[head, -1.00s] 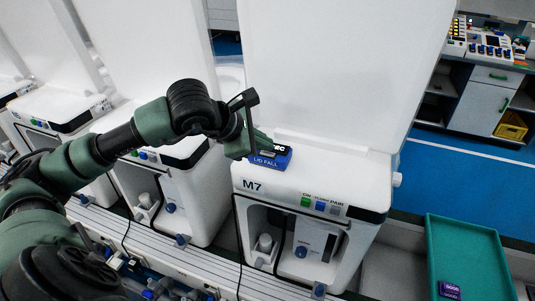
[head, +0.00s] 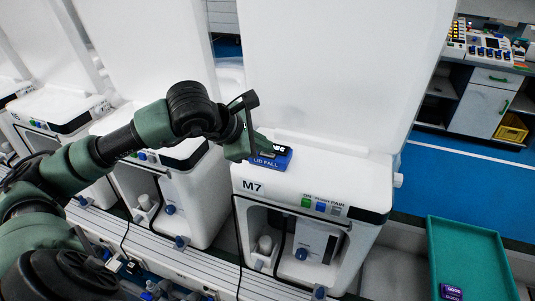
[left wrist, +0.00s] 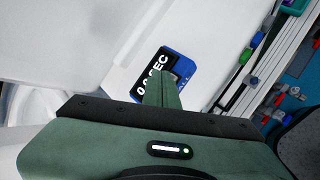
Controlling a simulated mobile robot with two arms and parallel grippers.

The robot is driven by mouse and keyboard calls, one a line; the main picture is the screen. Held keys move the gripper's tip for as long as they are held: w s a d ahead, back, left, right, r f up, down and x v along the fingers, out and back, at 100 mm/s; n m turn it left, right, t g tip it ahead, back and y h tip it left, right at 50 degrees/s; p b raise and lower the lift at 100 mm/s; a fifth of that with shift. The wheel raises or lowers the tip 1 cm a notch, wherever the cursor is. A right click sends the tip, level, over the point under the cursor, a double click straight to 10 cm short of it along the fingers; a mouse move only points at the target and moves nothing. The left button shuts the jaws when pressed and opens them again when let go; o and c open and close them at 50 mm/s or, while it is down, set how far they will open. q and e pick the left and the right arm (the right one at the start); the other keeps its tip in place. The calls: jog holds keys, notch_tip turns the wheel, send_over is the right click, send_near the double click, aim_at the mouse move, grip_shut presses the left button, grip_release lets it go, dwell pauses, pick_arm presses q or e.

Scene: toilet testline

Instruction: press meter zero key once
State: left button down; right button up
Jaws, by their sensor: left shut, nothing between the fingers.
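The meter (head: 268,161) is a small blue box marked LID FALL, sitting on top of the white M7 unit (head: 300,182). In the left wrist view the meter (left wrist: 184,64) shows a black display with white characters, seemingly a number and SEC. My left gripper (head: 268,146) is shut and empty, with its green fingertips over the meter's top. In the left wrist view the fingertips (left wrist: 160,78) overlap the meter and hide part of its face. I cannot make out the zero key or tell whether the tips touch it. My right gripper is not in view.
A raised white lid panel (head: 330,70) stands right behind the meter. Coloured buttons (head: 320,206) line M7's front edge. A green tray (head: 462,240) with a small purple item (head: 451,291) is at right. Similar white units stand at left.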

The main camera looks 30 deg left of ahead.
pick_arm(q)
jog(key=shift+f, duration=0.15)
dwell(0.3)
jog(key=shift+r+p, duration=0.3)
jog(key=shift+r, duration=0.55)
notch_tip(320, 180, up, 5)
jog(key=p, duration=0.3)
dwell(0.7)
